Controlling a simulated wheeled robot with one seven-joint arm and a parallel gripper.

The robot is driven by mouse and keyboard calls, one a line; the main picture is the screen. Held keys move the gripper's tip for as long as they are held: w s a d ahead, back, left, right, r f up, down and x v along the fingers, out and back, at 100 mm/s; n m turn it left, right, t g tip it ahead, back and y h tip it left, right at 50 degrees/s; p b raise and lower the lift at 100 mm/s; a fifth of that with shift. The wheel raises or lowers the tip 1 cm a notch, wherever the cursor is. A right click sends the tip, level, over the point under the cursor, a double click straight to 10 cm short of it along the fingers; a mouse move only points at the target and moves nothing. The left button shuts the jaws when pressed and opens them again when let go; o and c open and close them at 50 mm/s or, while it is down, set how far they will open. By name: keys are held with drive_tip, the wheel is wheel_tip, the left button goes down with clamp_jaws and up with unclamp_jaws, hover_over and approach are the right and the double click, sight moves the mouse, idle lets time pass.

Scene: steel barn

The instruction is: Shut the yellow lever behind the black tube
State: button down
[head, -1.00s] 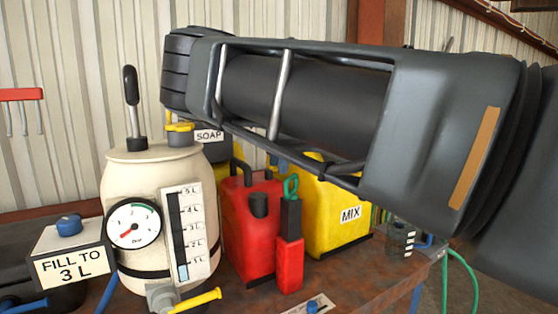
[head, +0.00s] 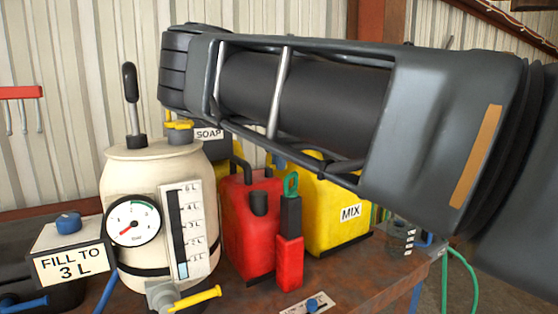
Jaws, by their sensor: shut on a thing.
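A small yellow lever (head: 178,124) sits at a grey cap (head: 181,134) on top of the cream tank (head: 150,166), below the end of my arm. A second yellow lever (head: 198,298) is on the valve at the tank's front foot. An upright sight tube (head: 178,235), dark for most of its length, runs along the litre scale. A black pump handle (head: 131,84) stands on the tank's lid. I cannot tell which part is the task's black tube. My dark arm crosses the upper right, its ribbed end above the cap. My gripper's fingers are not visible.
A red can (head: 248,225) and a yellow MIX can (head: 335,215) stand right of the tank. A SOAP container (head: 209,134) is partly hidden behind. A FILL TO 3 L box (head: 70,255) stands left.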

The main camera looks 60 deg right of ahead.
drive_tip(key=m, duration=0.1)
drive_tip(key=m+b, duration=0.1)
drive_tip(key=a+m+b, duration=0.1)
drive_tip(key=shift+s+f+m+h, duration=0.1)
drive_tip(key=shift+s+m+h, duration=0.2)
drive_tip(key=m, duration=0.2)
drive_tip(key=a+m+g, duration=0.1)
drive_tip(key=m, duration=0.1)
drive_tip(key=shift+s+m+b, duration=0.15)
drive_tip(key=shift+m+b, duration=0.15)
drive_tip(key=shift+b, duration=0.05)
drive_tip(key=m, duration=0.2)
drive_tip(key=a+m+g, duration=0.1)
drive_tip(key=m, duration=0.1)
drive_tip(key=shift+a+m+p, duration=0.15)
drive_tip(key=shift+m+p, duration=0.15)
drive_tip(key=shift+p, duration=0.1)
drive_tip(key=shift+w+a+m+g+p, duration=0.15)
drive_tip(key=shift+m+p, duration=0.1)
drive_tip(key=shift+m, duration=0.5)
drive_tip(key=shift+w+a+m+g+p, duration=0.1)
drive_tip(key=shift+a+m+p, duration=0.15)
drive_tip(key=shift+m, duration=0.55)
drive_tip(key=shift+w+a+m+g+p, duration=0.15)
drive_tip(key=shift+m+p, duration=0.15)
drive_tip(key=shift+m, duration=0.45)
drive_tip(key=c, duration=1.1)
unclamp_jaws()
drive_tip(key=shift+s, duration=0.1)
